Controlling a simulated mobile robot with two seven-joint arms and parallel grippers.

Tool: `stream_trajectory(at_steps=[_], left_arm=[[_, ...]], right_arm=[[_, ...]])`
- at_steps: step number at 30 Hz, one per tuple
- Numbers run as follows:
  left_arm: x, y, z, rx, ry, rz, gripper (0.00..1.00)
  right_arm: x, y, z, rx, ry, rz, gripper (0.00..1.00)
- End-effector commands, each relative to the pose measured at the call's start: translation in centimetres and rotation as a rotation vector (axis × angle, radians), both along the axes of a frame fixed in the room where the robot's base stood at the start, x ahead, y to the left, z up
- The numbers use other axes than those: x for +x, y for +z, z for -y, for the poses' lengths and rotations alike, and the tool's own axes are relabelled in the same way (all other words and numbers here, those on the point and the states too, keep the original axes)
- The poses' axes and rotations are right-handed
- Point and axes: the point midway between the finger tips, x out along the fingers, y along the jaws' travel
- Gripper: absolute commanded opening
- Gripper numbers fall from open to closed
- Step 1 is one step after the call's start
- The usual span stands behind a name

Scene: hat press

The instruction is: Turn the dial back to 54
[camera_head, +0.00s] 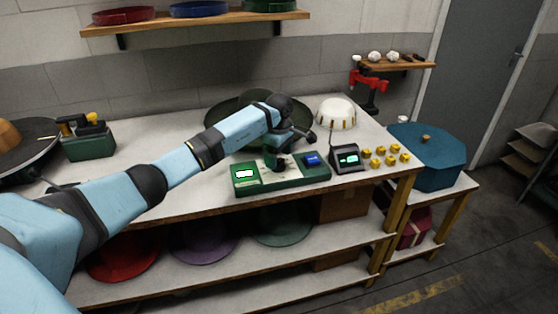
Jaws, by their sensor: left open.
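A long green control panel (296,183) lies along the front of the table. It has a white-lit screen (244,174) at its left end and a blue part (312,159) toward its right. My left arm reaches in from the left, and my left gripper (281,164) points down at the middle of the panel, open. I cannot make out the dial; the gripper covers that part of the panel. I cannot tell whether the fingers touch anything. The numbers on the screen are too small to read. My right gripper is not in view.
A small dark device with a teal display (349,158) stands right of the panel, beside several yellow knobs (391,156). A white dome (336,113) and a dark green hat-like form (230,107) stand behind. A blue octagonal box (428,162) is at right. The table's left middle (150,145) is clear.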

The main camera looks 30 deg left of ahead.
Motion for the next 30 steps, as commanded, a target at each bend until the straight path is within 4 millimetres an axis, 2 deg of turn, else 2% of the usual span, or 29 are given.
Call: stream_trajectory(at_steps=[3, 6, 15, 17, 22, 30], left_arm=[[0.0, -1.4, 0.1, -0.002, 0.001, -0.001, 0.83], [0.0, -1.9, 0.0, -0.001, 0.001, 0.0, 0.83], [0.0, -2.1, 0.0, -0.001, 0.0, 0.001, 0.83], [0.0, -2.1, 0.0, -0.001, 0.0, 0.001, 0.71], [0.0, -2.1, 0.0, -0.001, 0.0, 0.001, 0.34], [0.0, -2.1, 0.0, -0.001, 0.019, 0.001, 0.34]], right_arm=[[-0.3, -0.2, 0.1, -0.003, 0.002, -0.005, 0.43], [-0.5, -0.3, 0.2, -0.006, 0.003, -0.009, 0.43], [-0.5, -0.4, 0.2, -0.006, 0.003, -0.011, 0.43], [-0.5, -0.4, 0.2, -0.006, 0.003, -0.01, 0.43], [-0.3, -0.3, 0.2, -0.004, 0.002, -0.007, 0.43], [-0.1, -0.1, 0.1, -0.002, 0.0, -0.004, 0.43]])
